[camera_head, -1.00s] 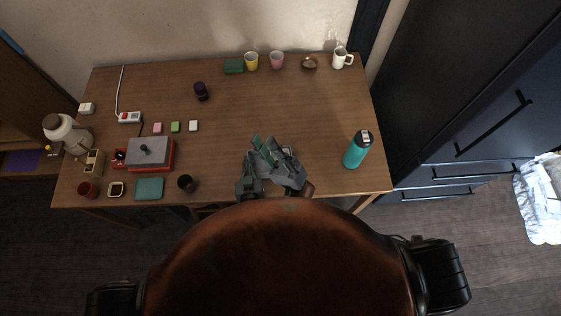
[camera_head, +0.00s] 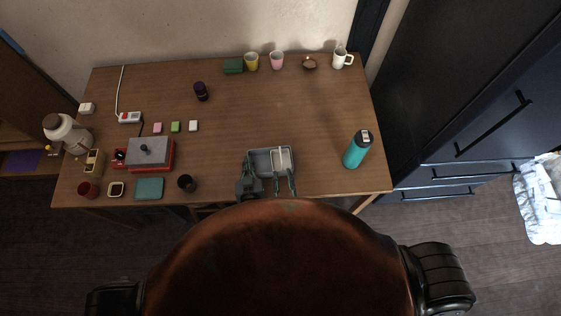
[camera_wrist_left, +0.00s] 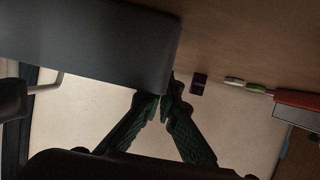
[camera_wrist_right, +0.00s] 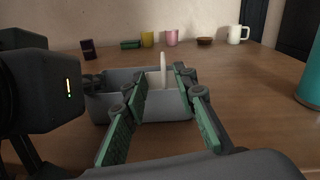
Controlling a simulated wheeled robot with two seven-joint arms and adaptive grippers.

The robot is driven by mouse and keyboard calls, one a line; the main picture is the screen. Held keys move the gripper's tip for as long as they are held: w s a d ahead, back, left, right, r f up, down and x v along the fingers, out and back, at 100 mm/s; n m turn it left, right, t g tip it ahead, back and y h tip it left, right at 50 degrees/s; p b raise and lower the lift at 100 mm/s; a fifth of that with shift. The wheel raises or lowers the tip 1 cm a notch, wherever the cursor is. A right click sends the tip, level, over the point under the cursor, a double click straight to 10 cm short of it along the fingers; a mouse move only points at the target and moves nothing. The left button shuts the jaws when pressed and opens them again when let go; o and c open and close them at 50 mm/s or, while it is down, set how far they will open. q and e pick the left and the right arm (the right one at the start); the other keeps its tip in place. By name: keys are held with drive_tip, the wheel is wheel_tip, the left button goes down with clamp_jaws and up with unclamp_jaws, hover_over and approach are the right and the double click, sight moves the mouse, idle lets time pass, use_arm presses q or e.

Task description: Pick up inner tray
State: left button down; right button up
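A grey box (camera_head: 259,157) lies near the table's front edge. A lighter inner tray (camera_head: 280,154) fills its right side, with a pale upright bar (camera_wrist_right: 163,72) across its middle. My left gripper (camera_head: 248,176) is at the box's left side. In the left wrist view its fingertips (camera_wrist_left: 164,98) close together at the edge of the grey box (camera_wrist_left: 85,45), seemingly on its wall. My right gripper (camera_head: 284,173) is open over the inner tray. In the right wrist view its spread fingers (camera_wrist_right: 163,82) reach to the inner tray, one on each side of the bar.
A teal bottle (camera_head: 356,150) stands right of the box. Cups (camera_head: 277,60) and a bowl (camera_head: 310,63) line the back. The table's middle is clear.

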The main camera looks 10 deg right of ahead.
sight(281, 155)
drive_tip(key=w, duration=0.3)
drive_tip(key=shift+w, duration=0.3)
drive_tip(key=shift+w+d+r, duration=0.1)
drive_tip(key=shift+w+d, duration=0.05)
drive_tip(key=shift+w, duration=1.25)
drive_tip(key=shift+w+d+r, duration=0.1)
drive_tip(key=shift+w, duration=1.25)
clamp_jaws()
